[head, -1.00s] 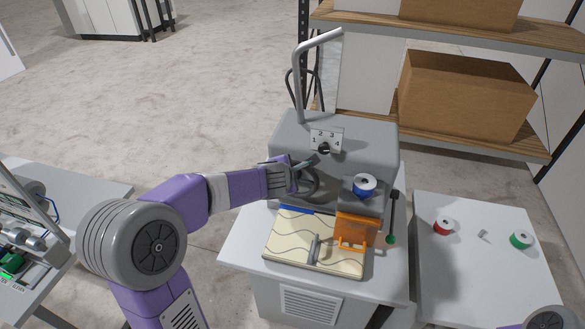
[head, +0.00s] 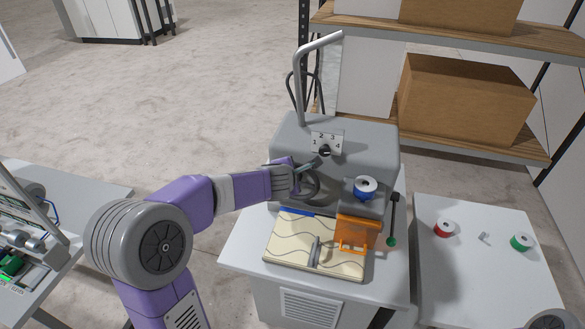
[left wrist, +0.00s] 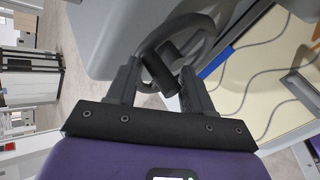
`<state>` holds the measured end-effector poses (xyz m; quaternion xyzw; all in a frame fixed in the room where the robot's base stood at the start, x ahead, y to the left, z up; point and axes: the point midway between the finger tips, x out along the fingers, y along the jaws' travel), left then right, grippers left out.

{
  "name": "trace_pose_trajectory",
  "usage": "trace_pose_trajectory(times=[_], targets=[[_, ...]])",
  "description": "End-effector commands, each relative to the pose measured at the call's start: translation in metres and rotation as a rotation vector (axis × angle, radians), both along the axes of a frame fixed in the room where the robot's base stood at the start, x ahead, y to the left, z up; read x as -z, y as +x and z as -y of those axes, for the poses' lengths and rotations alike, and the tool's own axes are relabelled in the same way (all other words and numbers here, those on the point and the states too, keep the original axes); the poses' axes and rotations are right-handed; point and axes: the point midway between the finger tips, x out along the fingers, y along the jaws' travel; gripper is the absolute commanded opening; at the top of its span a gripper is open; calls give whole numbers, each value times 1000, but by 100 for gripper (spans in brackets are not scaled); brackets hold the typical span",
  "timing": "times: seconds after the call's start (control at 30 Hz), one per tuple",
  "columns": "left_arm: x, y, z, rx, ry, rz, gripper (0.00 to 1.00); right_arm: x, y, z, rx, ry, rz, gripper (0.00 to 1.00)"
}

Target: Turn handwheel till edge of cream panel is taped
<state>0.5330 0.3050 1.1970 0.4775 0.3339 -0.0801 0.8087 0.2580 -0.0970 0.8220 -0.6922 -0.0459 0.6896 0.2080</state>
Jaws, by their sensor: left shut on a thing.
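The cream panel (head: 284,252), with wavy stitch lines, lies flat on the machine's front table. A blue tape strip (head: 297,212) shows along part of its back edge, which runs on behind the orange guide (head: 356,232). The dark handwheel (head: 314,188) is on the front of the grey machine (head: 372,137). My left gripper (head: 304,169) is shut on its handle and partly covers the wheel. In the left wrist view the handwheel (left wrist: 205,45) passes between the two fingers (left wrist: 158,85); the panel (left wrist: 277,85) lies to the right. My right gripper is out of view.
A blue spool (head: 365,186) sits above the orange guide. A green-tipped lever (head: 392,220) stands at right. The right side table (head: 485,285) holds a red spool (head: 444,228) and a green spool (head: 521,242). A bent grey pipe (head: 299,85) rises from the machine.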

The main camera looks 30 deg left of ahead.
Motion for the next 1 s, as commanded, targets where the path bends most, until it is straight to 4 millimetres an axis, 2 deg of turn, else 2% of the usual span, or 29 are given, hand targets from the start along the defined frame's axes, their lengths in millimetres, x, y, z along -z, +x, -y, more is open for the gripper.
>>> trace_pose_trajectory(times=[0.03, 0.47, 0.7, 1.0], targets=[[11, -1, 9, 7, -7, -17, 2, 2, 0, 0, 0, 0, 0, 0], [12, 2, 18, 8, -11, -16, 2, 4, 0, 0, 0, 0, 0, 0], [18, 5, 33, 9, -14, -15, 0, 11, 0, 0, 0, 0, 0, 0], [17, 5, 32, 4, -11, -14, 0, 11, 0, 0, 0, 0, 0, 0]])
